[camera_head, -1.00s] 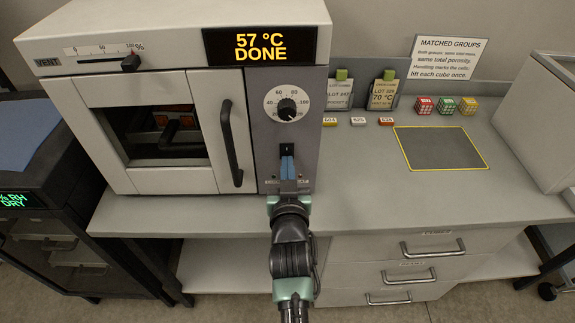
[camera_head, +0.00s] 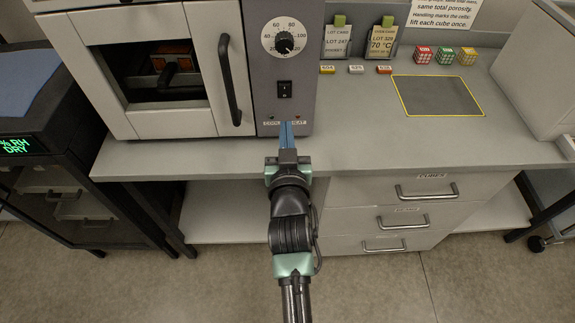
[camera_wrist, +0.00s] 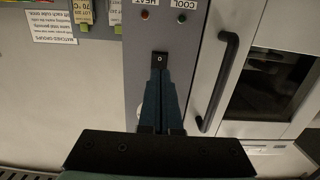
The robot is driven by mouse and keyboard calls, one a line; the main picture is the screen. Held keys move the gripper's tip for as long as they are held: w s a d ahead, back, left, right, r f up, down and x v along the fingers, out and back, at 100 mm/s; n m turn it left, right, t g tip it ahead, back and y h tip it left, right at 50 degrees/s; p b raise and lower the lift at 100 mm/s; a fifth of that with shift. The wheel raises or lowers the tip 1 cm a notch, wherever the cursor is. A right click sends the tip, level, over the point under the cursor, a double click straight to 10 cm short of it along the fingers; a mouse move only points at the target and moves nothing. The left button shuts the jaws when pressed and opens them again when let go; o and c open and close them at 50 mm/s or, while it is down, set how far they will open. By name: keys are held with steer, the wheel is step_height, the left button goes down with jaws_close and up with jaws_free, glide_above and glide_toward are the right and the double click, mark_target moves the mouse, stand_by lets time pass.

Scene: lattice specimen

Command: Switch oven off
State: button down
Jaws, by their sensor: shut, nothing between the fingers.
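The oven (camera_head: 160,120) stands at the left of the bench. Its grey control panel (camera_head: 265,75) carries a round dial (camera_head: 284,42) and a small black rocker switch (camera_head: 284,89). In the wrist view the switch (camera_wrist: 159,60) shows a white "0" mark, and its other end is hidden behind the fingers. My gripper (camera_head: 286,126) is shut and empty, its blue fingers appearing below the switch in the head view. In the wrist view its fingertips (camera_wrist: 158,72) overlap the switch's lower edge; the gap is hard to judge.
Indicator lamps labelled HEAT (camera_wrist: 145,14) and COOL (camera_wrist: 182,17) are on the panel. The black oven door handle (camera_head: 229,80) is beside it. Lot cards (camera_head: 383,40), small cubes (camera_head: 445,55) and a yellow-edged mat (camera_head: 437,97) lie right. Drawers (camera_head: 420,218) are below the bench.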

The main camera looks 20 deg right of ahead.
steer(key=shift+s+a+f+b, duration=0.2)
steer(key=shift+s+a+f, duration=0.05)
steer(key=shift+s, duration=0.7)
steer(key=shift+s+a+f+b, duration=0.2)
steer(key=shift+s+f, duration=0.05)
steer(key=shift+s, duration=0.65)
steer(key=shift+s+a+f+b, duration=0.2)
steer(key=shift+s+a+f, duration=0.05)
steer(key=shift+s, duration=0.7)
steer(key=shift+r, duration=0.1)
steer(key=w+a+r+t, duration=0.2)
steer(key=r, duration=1)
steer(key=w+a+r+t, duration=0.1)
steer(key=a+r+t, duration=0.15)
steer(key=r, duration=1.05)
steer(key=s+a+r+n+t+y, duration=0.1)
steer(key=s+r, duration=0.3)
steer(key=r, duration=0.4)
steer(key=s+a+r+n+t+y+p, duration=0.1)
steer(key=s+a+r+t, duration=0.2)
steer(key=r, duration=0.6)
steer(key=s+a+r+t+y, duration=0.2)
steer(key=s+r, duration=0.3)
steer(key=r, duration=0.3)
steer(key=shift+a+r+n+p, duration=0.25)
steer(key=shift+r+n+p, duration=0.05)
steer(key=shift+n, duration=0.1)
